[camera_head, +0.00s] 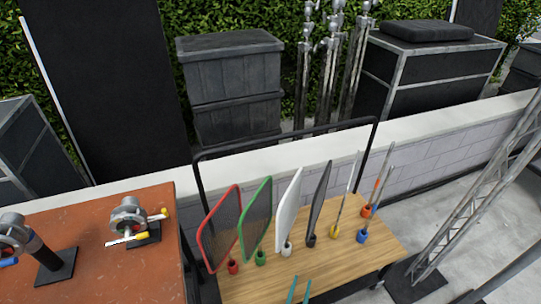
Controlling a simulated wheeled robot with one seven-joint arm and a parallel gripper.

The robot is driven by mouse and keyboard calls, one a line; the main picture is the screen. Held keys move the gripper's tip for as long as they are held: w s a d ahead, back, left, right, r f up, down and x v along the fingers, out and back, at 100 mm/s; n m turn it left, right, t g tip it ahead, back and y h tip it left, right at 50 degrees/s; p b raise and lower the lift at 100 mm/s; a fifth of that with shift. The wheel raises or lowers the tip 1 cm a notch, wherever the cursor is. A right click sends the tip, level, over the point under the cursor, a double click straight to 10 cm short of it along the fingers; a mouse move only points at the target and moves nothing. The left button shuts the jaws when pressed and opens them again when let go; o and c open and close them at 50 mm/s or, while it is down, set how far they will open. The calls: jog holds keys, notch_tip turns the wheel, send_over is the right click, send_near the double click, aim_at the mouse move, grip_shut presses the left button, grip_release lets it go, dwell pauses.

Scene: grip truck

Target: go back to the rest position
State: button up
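My gripper (299,289) shows only as two teal fingertips at the bottom edge of the head view. They stand a little apart with nothing between them, in front of the wooden cart top (350,272). The rest of my arm is out of frame. Several framed flags stand in a row on the cart, among them a red-framed one (219,232), a green-framed one (256,220), a white one (288,212) and a black one (319,203). Thinner ones at the right are seen nearly edge-on, with coloured bases.
An orange-brown table (85,215) at left holds metal clamp heads (129,216) on black plates. A black rail (285,139) rises behind the cart. A low white wall (430,150) runs behind. A metal truss (480,205) stands at right, with grey floor around it.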

jog(key=s+a+r+y, duration=0.1)
jog(key=s+a+r, duration=0.1)
jog(key=s+a, duration=0.3)
jog(key=s+a+r+g+y, duration=0.1)
jog(key=s+a+r, duration=0.25)
jog(key=s, duration=0.45)
jog(key=s+a+r+y, duration=0.1)
jog(key=s+a+r, duration=0.1)
jog(key=s+a, duration=0.35)
jog(key=s+d+r+n+g+y, duration=0.1)
jog(key=s+r+n, duration=0.1)
jog(key=s+r, duration=0.6)
jog(key=s+d+r+n+g+y, duration=0.1)
jog(key=s+r+n+y, duration=0.1)
jog(key=s+r, duration=0.6)
notch_tip(320, 180, up, 5)
jog(key=shift+r, duration=0.1)
